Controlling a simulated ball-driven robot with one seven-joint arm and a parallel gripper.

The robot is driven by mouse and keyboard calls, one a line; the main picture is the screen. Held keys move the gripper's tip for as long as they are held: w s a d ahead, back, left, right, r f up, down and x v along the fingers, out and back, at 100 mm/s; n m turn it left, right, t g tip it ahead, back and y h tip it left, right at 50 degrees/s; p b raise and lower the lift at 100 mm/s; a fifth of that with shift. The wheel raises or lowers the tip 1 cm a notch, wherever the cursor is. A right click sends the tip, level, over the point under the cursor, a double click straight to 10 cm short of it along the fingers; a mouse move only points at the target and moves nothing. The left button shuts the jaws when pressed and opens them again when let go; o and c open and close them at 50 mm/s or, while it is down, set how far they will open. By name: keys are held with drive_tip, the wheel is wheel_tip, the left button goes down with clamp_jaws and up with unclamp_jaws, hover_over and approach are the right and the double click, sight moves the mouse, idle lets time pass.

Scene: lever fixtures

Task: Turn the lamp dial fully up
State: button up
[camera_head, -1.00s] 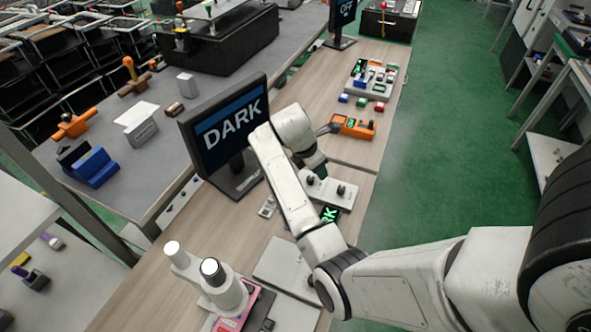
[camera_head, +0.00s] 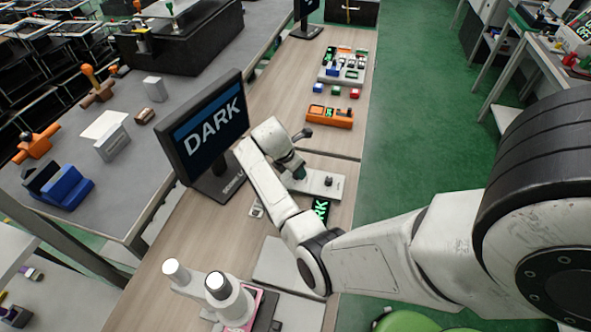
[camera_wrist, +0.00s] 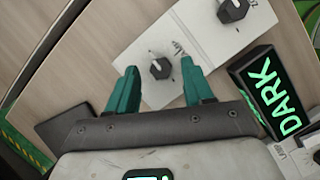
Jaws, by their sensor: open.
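A white panel (camera_wrist: 205,35) carries two dark dials. The nearer dial (camera_wrist: 161,68), with a small label that seems to read "LAMP", shows between my gripper's fingertips in the wrist view. My gripper (camera_wrist: 161,82) is open, with one teal finger on each side of that dial and a gap to both. I cannot tell how far down the fingers reach. The other dial (camera_wrist: 233,9) is up and to the right; it also shows in the head view (camera_head: 328,181). There my gripper (camera_head: 299,174) covers the lamp dial. A monitor (camera_head: 205,130) reads "DARK".
A small green-lit display (camera_wrist: 272,92) reading "DARK" stands right of the gripper in the wrist view. In the head view, an orange box (camera_head: 329,118) and a panel of coloured parts (camera_head: 347,68) are further along the bench. A white, pink-based device (camera_head: 235,302) is nearer.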

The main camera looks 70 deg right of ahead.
drive_tip(key=shift+s+d+f, duration=0.1)
drive_tip(key=shift+d+f, duration=0.15)
drive_tip(key=shift+f, duration=0.45)
drive_tip(key=shift+c, duration=0.3)
clamp_jaws()
